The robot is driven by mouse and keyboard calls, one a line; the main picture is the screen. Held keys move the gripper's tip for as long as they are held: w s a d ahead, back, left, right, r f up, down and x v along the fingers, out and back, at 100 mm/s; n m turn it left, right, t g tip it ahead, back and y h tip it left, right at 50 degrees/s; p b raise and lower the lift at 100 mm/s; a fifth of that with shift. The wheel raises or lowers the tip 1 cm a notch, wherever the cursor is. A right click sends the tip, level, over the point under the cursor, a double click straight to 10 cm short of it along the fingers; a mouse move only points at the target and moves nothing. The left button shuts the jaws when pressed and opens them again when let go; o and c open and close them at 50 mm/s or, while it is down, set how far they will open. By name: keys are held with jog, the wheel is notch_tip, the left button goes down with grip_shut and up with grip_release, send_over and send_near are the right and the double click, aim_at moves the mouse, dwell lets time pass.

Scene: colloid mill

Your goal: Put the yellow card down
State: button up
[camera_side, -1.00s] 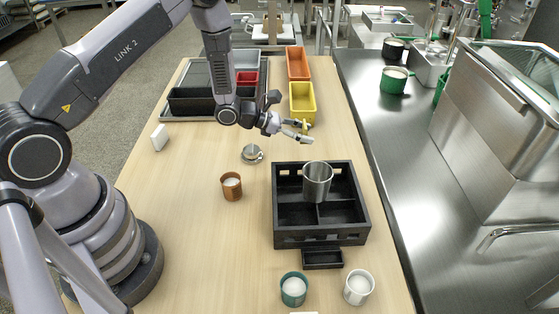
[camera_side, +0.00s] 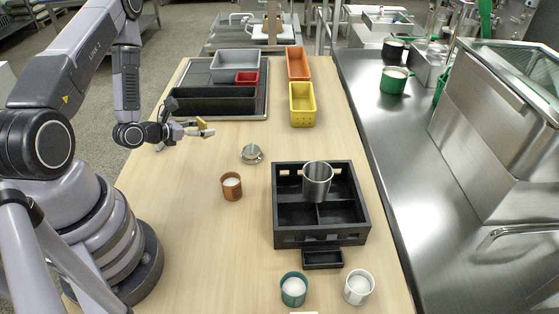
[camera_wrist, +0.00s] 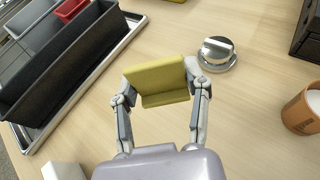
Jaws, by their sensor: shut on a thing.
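The yellow card (camera_wrist: 157,82) is a small yellow folded piece, held between my two fingers in the wrist view. It also shows in the side view (camera_side: 203,129), small, at my fingertips. My gripper (camera_wrist: 160,92) is shut on it and holds it over bare wood at the left part of the table, in front of the black bin. In the side view my gripper (camera_side: 203,130) points to the right. I cannot tell exactly how high the card is above the table.
A metal lidded piece (camera_side: 252,154) and a copper cup (camera_side: 231,186) stand to the right. A long black bin (camera_side: 212,104) lies behind on a tray. A white block (camera_wrist: 64,172) shows at the wrist view's lower left. A black crate (camera_side: 354,238) holds a steel cup (camera_side: 317,182).

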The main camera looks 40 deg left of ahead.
aim_at(203, 158)
jog(key=shift+n+y, duration=0.3)
jog(key=shift+y, duration=0.1)
jog(key=f, duration=0.5)
jog(key=s+a+f, duration=0.1)
jog(key=f, duration=0.2)
jog(key=shift+a+f, duration=0.1)
jog(key=shift+f, duration=0.05)
jog(key=shift+f, duration=0.1)
jog(key=o, duration=0.8)
jog(key=shift+o, duration=0.2)
